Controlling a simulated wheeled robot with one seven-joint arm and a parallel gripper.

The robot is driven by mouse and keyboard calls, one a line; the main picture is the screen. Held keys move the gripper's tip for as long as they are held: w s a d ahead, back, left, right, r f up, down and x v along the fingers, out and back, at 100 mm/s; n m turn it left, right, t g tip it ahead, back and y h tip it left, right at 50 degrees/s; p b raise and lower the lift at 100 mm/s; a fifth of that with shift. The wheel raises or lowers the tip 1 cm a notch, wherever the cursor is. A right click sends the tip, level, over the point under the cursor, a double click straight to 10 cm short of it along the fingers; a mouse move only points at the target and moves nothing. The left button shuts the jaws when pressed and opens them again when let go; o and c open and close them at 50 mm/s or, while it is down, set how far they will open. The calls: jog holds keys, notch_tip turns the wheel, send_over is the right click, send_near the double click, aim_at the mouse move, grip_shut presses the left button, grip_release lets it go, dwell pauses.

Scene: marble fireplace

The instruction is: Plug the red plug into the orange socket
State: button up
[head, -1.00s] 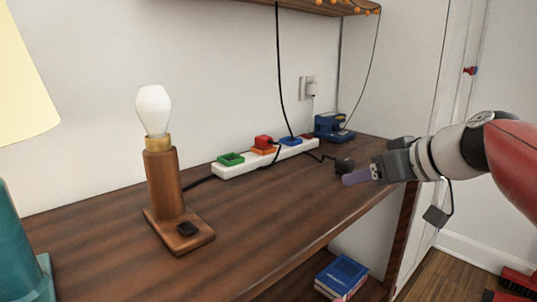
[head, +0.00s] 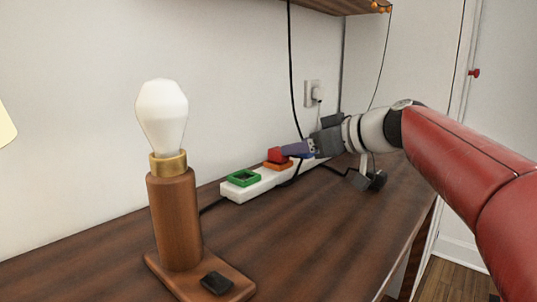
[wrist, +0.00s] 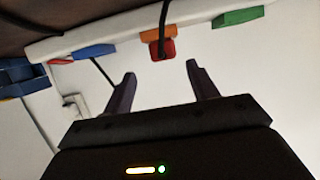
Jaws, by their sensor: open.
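The red plug (head: 276,154) stands at the orange socket (head: 278,167) on the white power strip; I cannot tell how deep it sits. The wrist view shows the red plug (wrist: 168,49) with its black cord, against the orange socket (wrist: 157,32). My gripper (head: 287,152) reaches in from the right at the height of the red plug. Its two fingers (wrist: 160,68) are apart with nothing between them, and the plug is just beyond the tips. My gripper hides part of the strip and the blue socket in the head view.
A green socket (head: 243,178) is empty at the strip's near end. A lamp with a white bulb (head: 162,112) and wooden base stands at left. A black plug-like piece (head: 377,180) lies on the table at right. A blue socket (wrist: 94,51) shows in the wrist view.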

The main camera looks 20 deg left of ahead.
jog(key=x, duration=0.6)
jog(key=shift+s+a+f+p, duration=0.2)
jog(key=shift+a+p, duration=0.1)
jog(key=shift+a, duration=0.05)
jog(key=c, duration=1.1)
jog(key=shift+c, duration=0.2)
notch_tip(320, 180, up, 19)
jog(key=p, duration=0.7)
jog(key=b, duration=0.3)
send_over(279, 150)
jog(key=w, duration=0.1)
jog(key=f, duration=1.1)
jog(key=shift+a, duration=0.25)
